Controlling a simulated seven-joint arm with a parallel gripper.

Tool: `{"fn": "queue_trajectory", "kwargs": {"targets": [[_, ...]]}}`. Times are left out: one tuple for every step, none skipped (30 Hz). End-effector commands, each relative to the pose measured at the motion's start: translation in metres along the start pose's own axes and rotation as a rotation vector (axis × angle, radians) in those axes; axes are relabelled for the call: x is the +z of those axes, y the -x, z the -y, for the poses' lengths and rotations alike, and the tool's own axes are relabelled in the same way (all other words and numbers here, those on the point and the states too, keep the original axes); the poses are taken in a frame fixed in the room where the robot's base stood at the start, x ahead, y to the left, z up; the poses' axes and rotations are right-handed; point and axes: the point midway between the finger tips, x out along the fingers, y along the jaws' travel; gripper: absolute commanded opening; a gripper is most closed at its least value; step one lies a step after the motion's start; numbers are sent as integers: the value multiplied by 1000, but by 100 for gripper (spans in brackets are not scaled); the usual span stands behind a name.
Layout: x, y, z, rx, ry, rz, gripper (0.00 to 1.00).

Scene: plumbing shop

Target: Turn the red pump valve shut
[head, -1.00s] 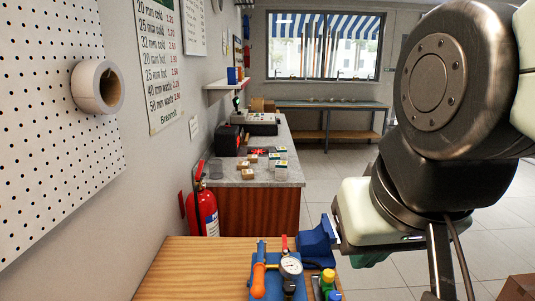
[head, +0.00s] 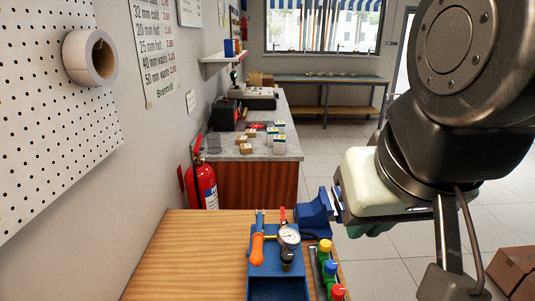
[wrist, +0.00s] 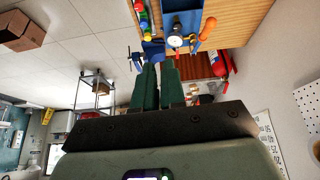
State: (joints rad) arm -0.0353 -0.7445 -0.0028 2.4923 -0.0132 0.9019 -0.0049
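The red pump valve (head: 283,214) is a small upright red lever behind the round white gauge (head: 289,236) of the blue test pump (head: 252,284). The pump stands on the wooden bench, with an orange handle (head: 257,248) left of the gauge.
A blue vise (head: 313,212) sits at the bench's far right edge, close to the valve. A rack with green, yellow, blue and red caps (head: 325,245) stands right of the pump. The left part of the bench (head: 190,255) is clear. A red fire extinguisher (head: 204,184) hangs behind.

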Motion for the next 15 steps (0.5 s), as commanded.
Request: {"fn": "queue_trajectory", "kwargs": {"targets": [[-4, 0, 0, 3, 12, 5, 18], [-7, -1, 0, 6, 25, 11, 23], [-14, -1, 0, 11, 51, 20, 29], [-21, -2, 0, 16, 77, 31, 34], [-29, -4, 0, 21, 110, 42, 38], [-42, -6, 1, 28, 161, 61, 44], [-52, -9, 2, 32, 204, 76, 49], [-64, -13, 3, 35, 251, 93, 54], [-80, -19, 4, 38, 318, 116, 60], [-92, -24, 6, 38, 369, 133, 64], [-103, -30, 7, 36, 418, 150, 69], [-118, -39, 9, 33, 484, 172, 75], [-129, -47, 10, 29, 533, 188, 80], [-140, -55, 12, 22, 582, 203, 84], [-154, -67, 15, 12, 645, 224, 90]]}}
